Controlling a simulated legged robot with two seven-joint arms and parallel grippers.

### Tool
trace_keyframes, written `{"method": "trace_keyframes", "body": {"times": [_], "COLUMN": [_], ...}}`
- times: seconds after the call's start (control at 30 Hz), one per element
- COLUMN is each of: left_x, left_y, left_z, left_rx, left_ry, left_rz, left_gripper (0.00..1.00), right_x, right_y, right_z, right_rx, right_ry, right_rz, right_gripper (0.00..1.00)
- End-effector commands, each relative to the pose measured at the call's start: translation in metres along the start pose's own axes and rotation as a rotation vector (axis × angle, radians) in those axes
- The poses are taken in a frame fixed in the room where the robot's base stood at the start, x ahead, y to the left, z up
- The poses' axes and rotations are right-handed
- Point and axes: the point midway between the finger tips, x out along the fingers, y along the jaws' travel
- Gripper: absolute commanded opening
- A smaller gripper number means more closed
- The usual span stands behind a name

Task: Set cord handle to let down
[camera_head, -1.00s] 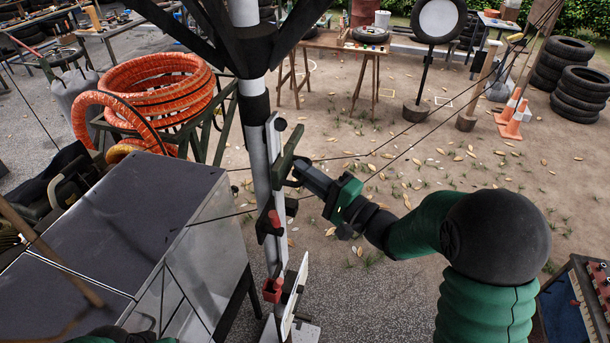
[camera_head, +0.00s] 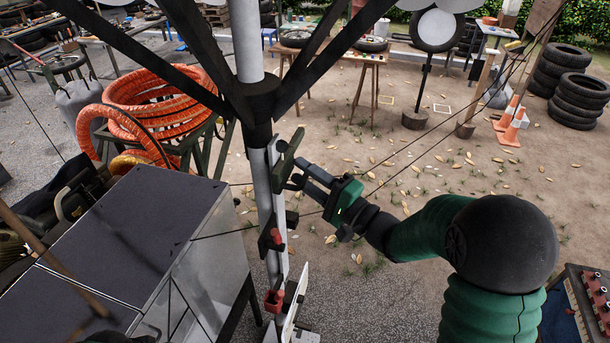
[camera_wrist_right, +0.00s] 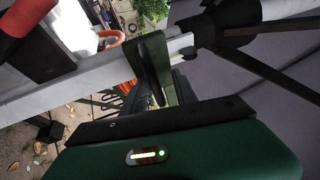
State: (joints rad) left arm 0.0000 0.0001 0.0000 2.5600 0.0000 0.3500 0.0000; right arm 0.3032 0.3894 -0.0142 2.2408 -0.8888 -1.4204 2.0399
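A pale upright pole (camera_head: 247,40) with a dark strut hub (camera_head: 262,98) stands in the middle of the head view. A white rail (camera_head: 281,215) on it bears an upper red grip (camera_head: 277,237) on a black mount and a lower red piece (camera_head: 274,301). Which part is the cord handle I cannot tell. My right gripper (camera_head: 299,181) is at the rail, above both red pieces, by a tilted dark green bar (camera_head: 286,160). The bar crosses the rail in the right wrist view (camera_wrist_right: 150,68); whether the gripper grips it is unclear.
A grey metal cabinet (camera_head: 130,235) stands close left of the pole, with orange hose coils (camera_head: 160,100) behind it. Thin dark cords run past the pole and gripper. Open ground lies to the right, with cones (camera_head: 511,128) and stacked tyres (camera_head: 583,98) farther back.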

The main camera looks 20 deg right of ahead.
Motion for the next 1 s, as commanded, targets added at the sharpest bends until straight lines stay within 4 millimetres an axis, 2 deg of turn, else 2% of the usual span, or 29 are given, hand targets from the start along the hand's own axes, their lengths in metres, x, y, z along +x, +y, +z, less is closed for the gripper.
{"method": "trace_keyframes", "body": {"times": [0.23, 0.37, 0.47, 0.8, 1.0], "left_x": [0.001, 0.007, 0.016, 0.041, 0.045], "left_y": [0.0, 0.0, 0.0, 0.0, 0.0], "left_z": [0.0, 0.002, 0.004, 0.01, 0.011], "left_rx": [0.0, 0.0, 0.0, 0.0, 0.0], "left_ry": [0.0, 0.0, 0.0, 0.0, 0.0], "left_rz": [0.0, 0.0, 0.0, 0.0, 0.0], "left_gripper": [0.36, 0.36, 0.36, 0.36, 0.36], "right_x": [-0.002, -0.016, -0.04, -0.136, -0.164], "right_y": [0.002, 0.005, 0.006, 0.006, 0.004], "right_z": [0.0, -0.002, -0.002, -0.003, -0.002], "right_rx": [0.001, 0.001, 0.0, 0.0, 0.002], "right_ry": [0.001, 0.004, 0.007, 0.007, 0.002], "right_rz": [0.004, 0.006, 0.005, 0.004, 0.004], "right_gripper": [0.34, 0.34, 0.34, 0.34, 0.34]}}
